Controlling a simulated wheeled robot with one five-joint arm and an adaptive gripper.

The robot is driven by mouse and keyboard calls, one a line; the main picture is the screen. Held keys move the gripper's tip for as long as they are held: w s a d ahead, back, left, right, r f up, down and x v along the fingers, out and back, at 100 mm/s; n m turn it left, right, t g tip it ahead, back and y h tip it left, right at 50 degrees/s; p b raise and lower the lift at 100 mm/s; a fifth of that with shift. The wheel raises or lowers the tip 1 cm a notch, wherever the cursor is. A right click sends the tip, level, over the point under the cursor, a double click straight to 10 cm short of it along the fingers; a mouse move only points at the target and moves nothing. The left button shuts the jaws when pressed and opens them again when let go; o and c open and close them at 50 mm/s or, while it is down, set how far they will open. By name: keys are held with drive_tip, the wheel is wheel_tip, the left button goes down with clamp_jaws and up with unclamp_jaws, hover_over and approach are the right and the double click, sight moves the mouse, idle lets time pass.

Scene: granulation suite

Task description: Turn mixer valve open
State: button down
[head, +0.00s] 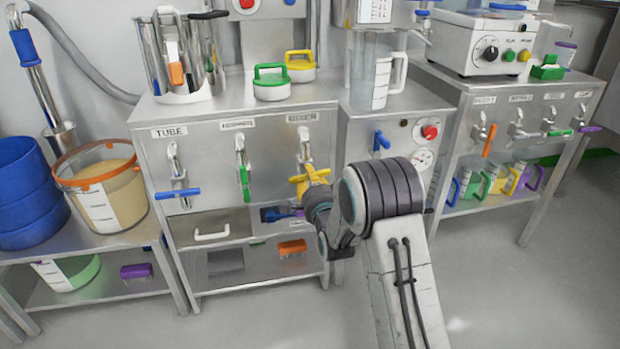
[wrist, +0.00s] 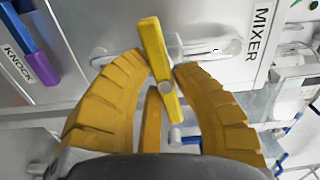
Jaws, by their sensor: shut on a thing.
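The mixer valve has a yellow bar handle (wrist: 153,48) on a silver pipe (wrist: 215,48), next to a label reading MIXER (wrist: 259,35) in the wrist view. The handle lies mostly across the pipe, somewhat tilted. My gripper (wrist: 163,65) has yellow ribbed fingers on either side of the handle, shut on it near its pivot. A further yellow finger shows below the handle. In the head view, my gripper (head: 308,184) is at the rightmost valve of the left cabinet; my wrist hides part of it, and handle and fingers are hard to tell apart.
On the same cabinet (head: 235,160), a valve with a blue crosswise handle (head: 178,193) and one with a green upright handle (head: 244,186) stand to the left. A blue-handled valve (head: 381,141) is on the unit to the right. Open floor (head: 490,290) lies at the right.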

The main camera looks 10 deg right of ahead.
drive_tip(key=n, duration=0.4)
drive_tip(key=shift+d+f, duration=0.1)
drive_tip(key=n, duration=0.8)
drive_tip(key=shift+d, duration=0.1)
drive_tip(key=shift+r+n, duration=0.15)
drive_tip(key=shift+n, duration=0.95)
drive_tip(key=shift+r+n, duration=0.1)
drive_tip(key=shift+n, duration=1)
drive_tip(key=c, duration=0.9)
unclamp_jaws()
drive_tip(key=shift+r, duration=0.1)
